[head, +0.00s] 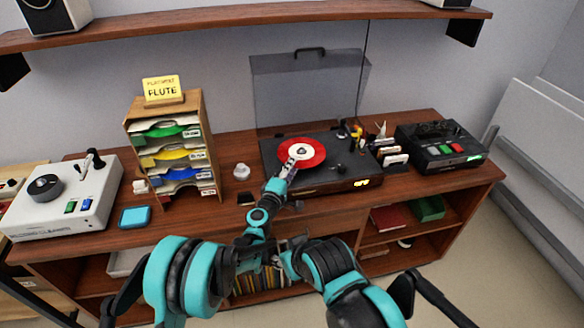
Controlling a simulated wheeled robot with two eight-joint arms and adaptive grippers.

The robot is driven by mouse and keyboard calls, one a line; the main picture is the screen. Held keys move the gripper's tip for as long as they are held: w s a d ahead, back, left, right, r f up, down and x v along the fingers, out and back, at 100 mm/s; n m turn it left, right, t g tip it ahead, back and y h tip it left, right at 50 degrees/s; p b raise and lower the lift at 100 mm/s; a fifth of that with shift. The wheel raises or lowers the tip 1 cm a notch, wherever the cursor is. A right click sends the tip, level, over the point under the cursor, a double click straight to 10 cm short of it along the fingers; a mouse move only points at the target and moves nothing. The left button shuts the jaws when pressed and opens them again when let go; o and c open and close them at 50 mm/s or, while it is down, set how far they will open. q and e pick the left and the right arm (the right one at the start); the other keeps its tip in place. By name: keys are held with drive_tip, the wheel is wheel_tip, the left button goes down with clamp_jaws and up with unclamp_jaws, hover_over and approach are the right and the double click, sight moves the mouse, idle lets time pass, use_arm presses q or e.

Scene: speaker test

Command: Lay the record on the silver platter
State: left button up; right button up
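The record (313,149) is a red disc with a white label, at the left part of the black turntable (330,178). It covers the place where the silver platter would show, and I see no silver rim around it. I cannot tell whether it rests flat or is slightly above the deck. My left gripper (291,164) reaches in from the near side, with its narrow fingertips over the record's near edge. The fingers are too small to show whether they grip it. My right gripper is not clearly visible.
The turntable's clear lid (305,85) stands raised behind. A wooden sleeve rack (128,135) with a yellow FLUTE sign (161,88) is left, near a small silver knob-like piece (241,171). A black device (440,147) is right, a white one (62,200) far left. A shelf (250,12) overhangs.

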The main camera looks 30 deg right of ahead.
use_arm(q)
drive_tip(key=shift+c, duration=0.6)
drive_tip(key=b+v, duration=0.1)
drive_tip(key=v, duration=0.6)
drive_tip(key=shift+b, duration=0.3)
drive_tip(key=s+a+r+m+g+y, duration=0.1)
drive_tip(key=s+a+r+m+y, duration=0.15)
drive_tip(key=a+r, duration=0.45)
drive_tip(key=s+a+r+m+g+y, duration=0.1)
drive_tip(key=s+a+r+m, duration=0.2)
drive_tip(key=a, duration=0.7)
drive_tip(key=s+a+f+m+g+y, duration=0.1)
drive_tip(key=s+a+f+y, duration=0.1)
drive_tip(key=s+a, duration=0.5)
drive_tip(key=s+a+f+m+g+y, duration=0.1)
drive_tip(key=s+a+f+y, duration=0.2)
drive_tip(key=a, duration=0.9)
drive_tip(key=s+a+f+m+g+y, duration=0.1)
drive_tip(key=s+a+f+y, duration=0.2)
drive_tip(key=s+a, duration=0.7)
drive_tip(key=shift+s+f+y, duration=0.2)
drive_tip(key=shift+s+y, duration=0.15)
drive_tip(key=shift+y, duration=0.6)
